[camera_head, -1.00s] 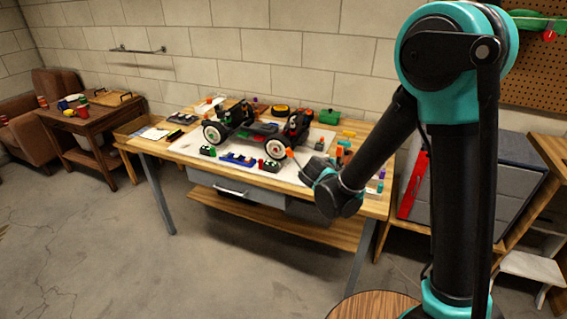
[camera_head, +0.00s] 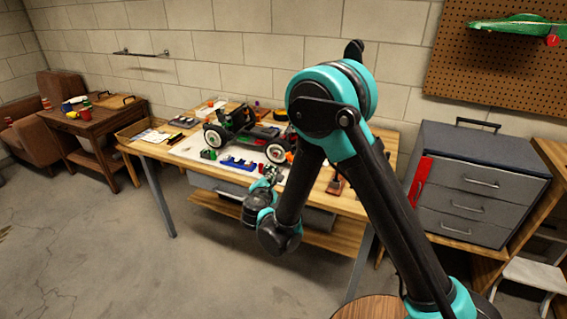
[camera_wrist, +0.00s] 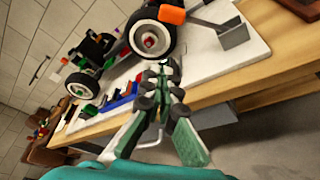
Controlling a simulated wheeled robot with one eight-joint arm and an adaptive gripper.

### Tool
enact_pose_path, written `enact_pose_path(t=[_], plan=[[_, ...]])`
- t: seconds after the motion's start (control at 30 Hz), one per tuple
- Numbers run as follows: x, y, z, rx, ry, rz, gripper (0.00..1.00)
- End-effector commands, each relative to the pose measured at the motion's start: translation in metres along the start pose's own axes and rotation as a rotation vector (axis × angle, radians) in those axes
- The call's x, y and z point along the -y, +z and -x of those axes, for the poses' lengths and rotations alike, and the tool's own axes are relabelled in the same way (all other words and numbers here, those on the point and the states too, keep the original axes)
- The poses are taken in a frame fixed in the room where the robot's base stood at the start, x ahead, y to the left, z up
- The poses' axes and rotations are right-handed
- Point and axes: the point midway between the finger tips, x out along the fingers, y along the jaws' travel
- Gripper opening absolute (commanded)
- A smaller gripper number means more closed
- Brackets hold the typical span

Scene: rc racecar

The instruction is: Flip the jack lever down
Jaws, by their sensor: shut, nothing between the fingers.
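An orange grip (camera_wrist: 172,14) on a grey bar, which appears to be the jack lever, shows at the top of the wrist view. The bar runs right to a grey bracket (camera_wrist: 232,33). The orange grip (camera_head: 290,157) shows beside the car's near right wheel (camera_head: 276,153) in the head view. The lever's exact tilt is hard to tell. My gripper (camera_wrist: 163,68) is shut and empty at the table's front edge, below the wheel (camera_wrist: 150,39) in the wrist view. It is apart from the orange grip. In the head view, my gripper (camera_head: 270,172) is small, left of the grip.
The car (camera_head: 240,130) stands on a white board (camera_head: 185,150) on the wooden workbench (camera_head: 150,148). A grey drawer cabinet (camera_head: 478,175) stands at right. My arm hides part of the bench's right side.

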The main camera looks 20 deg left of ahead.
Motion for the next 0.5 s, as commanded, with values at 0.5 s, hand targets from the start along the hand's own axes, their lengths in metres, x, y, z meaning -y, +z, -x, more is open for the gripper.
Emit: enact_pose_path(t=[0.5], plan=[[0.001, 0.001, -0.025, 0.002, -0.004, -0.003, 0.0]])
